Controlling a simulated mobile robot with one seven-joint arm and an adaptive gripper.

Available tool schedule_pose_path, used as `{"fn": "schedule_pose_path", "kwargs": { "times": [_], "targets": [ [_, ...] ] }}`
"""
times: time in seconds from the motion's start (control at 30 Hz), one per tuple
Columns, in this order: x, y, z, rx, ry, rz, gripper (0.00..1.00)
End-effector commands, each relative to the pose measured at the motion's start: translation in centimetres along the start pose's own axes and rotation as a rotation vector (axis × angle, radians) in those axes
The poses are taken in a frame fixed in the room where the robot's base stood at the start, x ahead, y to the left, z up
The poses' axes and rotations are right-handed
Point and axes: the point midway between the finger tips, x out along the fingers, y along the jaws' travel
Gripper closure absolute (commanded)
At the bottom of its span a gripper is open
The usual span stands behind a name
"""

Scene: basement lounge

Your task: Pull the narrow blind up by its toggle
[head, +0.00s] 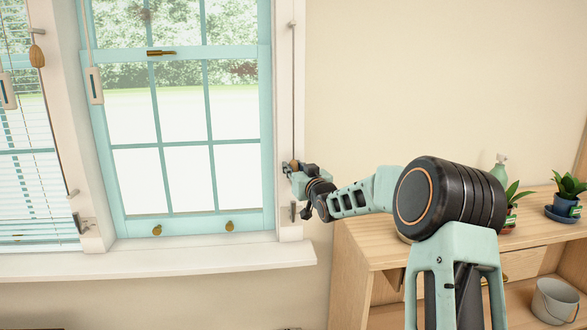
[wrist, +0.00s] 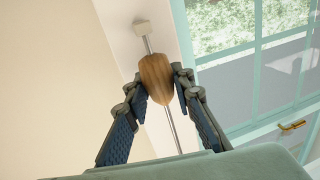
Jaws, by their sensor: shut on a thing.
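A wooden toggle (wrist: 157,76) sits between the two fingers of my gripper (wrist: 162,84) in the wrist view, threaded on a thin cord (wrist: 148,46). My gripper (head: 295,170) is shut on it beside the right side of the middle window in the head view. There the cord (head: 294,90) runs straight up from the toggle along the white window trim. No slats show across the middle window's visible panes; the top of this window is out of view. A slatted blind (head: 25,175) hangs over the left window, with its own wooden toggle (head: 37,56).
A white sill (head: 180,262) runs below the windows. A small metal fitting (head: 293,211) is on the trim below my gripper.

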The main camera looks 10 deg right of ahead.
Motion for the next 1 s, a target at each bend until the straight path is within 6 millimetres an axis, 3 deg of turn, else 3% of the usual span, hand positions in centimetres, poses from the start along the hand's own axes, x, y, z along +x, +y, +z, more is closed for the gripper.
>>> {"fn": "schedule_pose_path", "kwargs": {
  "times": [0.03, 0.13, 0.17, 0.33, 0.73, 1.0],
  "targets": [
    [-0.1, 0.0, 0.9, 0.002, -0.017, 0.0, 1.0],
    [-0.1, 0.0, 1.0, 0.002, -0.018, 0.0, 1.0],
    [-0.1, 0.0, 1.0, 0.002, -0.019, 0.0, 0.77],
    [-0.1, 0.0, 0.8, 0.002, -0.015, 0.0, 0.58],
    [-0.6, 0.0, 0.4, 0.0, -0.008, 0.0, 0.58],
    [-4.3, 0.1, 0.3, -0.001, -0.009, 0.001, 0.58]
  ]
}}
